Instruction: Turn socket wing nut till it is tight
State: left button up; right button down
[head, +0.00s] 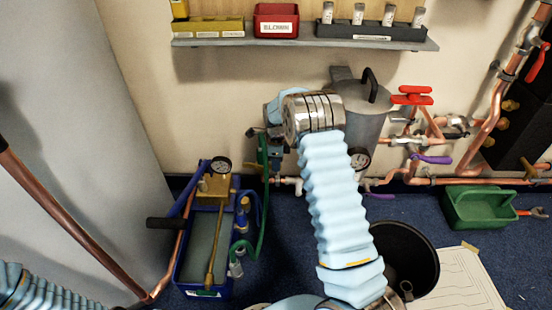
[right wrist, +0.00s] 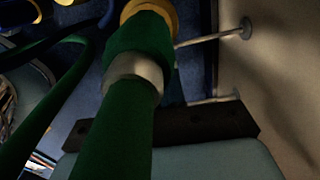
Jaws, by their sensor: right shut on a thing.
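My right arm reaches up to the wall. Its gripper (head: 276,150) is beside the top of the green hose (head: 262,190), left of the grey cylindrical vessel. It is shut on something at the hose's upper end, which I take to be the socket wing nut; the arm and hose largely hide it. In the right wrist view the green hose (right wrist: 115,130) runs close across the picture, with a silver collar (right wrist: 137,70) and a yellow-brass part (right wrist: 150,8) beyond. The nut's wings cannot be made out. My left gripper is not in view.
A blue test pump (head: 205,235) with a gauge stands on the floor below. The grey vessel (head: 362,120) is right of the gripper, with copper pipes (head: 480,140) and red-handled valves further right. A shelf (head: 300,42) runs above. A black bucket (head: 415,255) and green caddy (head: 480,207) stand on the floor.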

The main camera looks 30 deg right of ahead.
jog(key=a+m+p, duration=0.1)
jog(key=m+p, duration=0.1)
jog(key=m, duration=0.1)
jog(key=s+a+m+p, duration=0.1)
jog(key=m+p, duration=0.1)
jog(key=m, duration=0.1)
jog(key=s+a+m+p, duration=0.1)
jog(key=m+p, duration=0.1)
jog(key=m, duration=0.2)
jog(key=shift+a, duration=0.35)
dwell(0.3)
jog(key=c, duration=1.2)
grip_release()
notch_tip(320, 180, up, 14)
jog(key=p, duration=0.1)
jog(key=shift+p, duration=0.4)
jog(key=shift+s+f, duration=0.1)
jog(key=shift+f, duration=0.05)
